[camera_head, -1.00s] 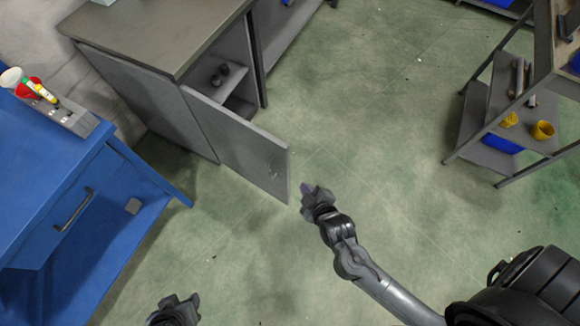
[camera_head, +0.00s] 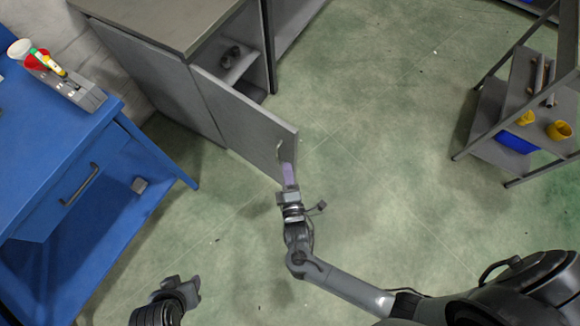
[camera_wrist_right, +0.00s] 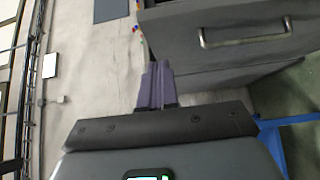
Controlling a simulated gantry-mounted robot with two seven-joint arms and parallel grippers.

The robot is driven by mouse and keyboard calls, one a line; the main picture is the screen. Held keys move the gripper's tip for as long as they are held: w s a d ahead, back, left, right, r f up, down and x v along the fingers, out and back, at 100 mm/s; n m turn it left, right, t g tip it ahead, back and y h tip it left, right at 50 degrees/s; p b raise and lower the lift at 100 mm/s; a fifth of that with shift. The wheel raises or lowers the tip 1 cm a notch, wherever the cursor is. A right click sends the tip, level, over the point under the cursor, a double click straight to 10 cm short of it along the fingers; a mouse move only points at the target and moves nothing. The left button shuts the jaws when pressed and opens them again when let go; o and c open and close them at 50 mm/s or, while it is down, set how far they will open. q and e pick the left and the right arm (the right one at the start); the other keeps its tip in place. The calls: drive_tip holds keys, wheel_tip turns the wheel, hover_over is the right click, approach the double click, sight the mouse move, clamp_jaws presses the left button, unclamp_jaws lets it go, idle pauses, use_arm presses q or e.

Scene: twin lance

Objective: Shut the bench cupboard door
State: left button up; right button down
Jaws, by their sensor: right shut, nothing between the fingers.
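The bench cupboard door (camera_head: 240,115) is a grey panel standing open, swung out from the grey cupboard, with a small handle (camera_head: 279,151) near its free edge. The cupboard's inside shelf (camera_head: 235,68) shows behind it. My right gripper (camera_head: 288,170) is shut and empty, its purplish fingers at the door's outer face just below the handle; I cannot tell if they touch. In the right wrist view the fingers (camera_wrist_right: 157,85) are together, left of a grey panel with a handle (camera_wrist_right: 245,36). My left gripper (camera_head: 185,287) is low in the head view, away from the door; its jaws are unclear.
A blue workbench (camera_head: 60,150) with a drawer stands at the left, a grey shelf unit (camera_head: 510,110) with yellow cups at the right. The grey benchtop (camera_head: 165,18) is above the cupboard. The green floor between is clear.

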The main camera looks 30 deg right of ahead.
sight(292, 137)
drive_tip(key=w+d, duration=0.1)
drive_tip(key=w, duration=0.1)
drive_tip(key=w+d+b, duration=0.1)
drive_tip(key=w+d, duration=0.2)
drive_tip(key=w, duration=0.1)
drive_tip(key=shift+w+d, duration=0.1)
drive_tip(key=shift+d, duration=0.05)
drive_tip(key=shift+w+d+b, duration=0.15)
drive_tip(key=shift+d+b, duration=0.15)
drive_tip(key=shift+d, duration=0.1)
drive_tip(key=shift+w, duration=0.1)
drive_tip(key=shift+d, duration=0.15)
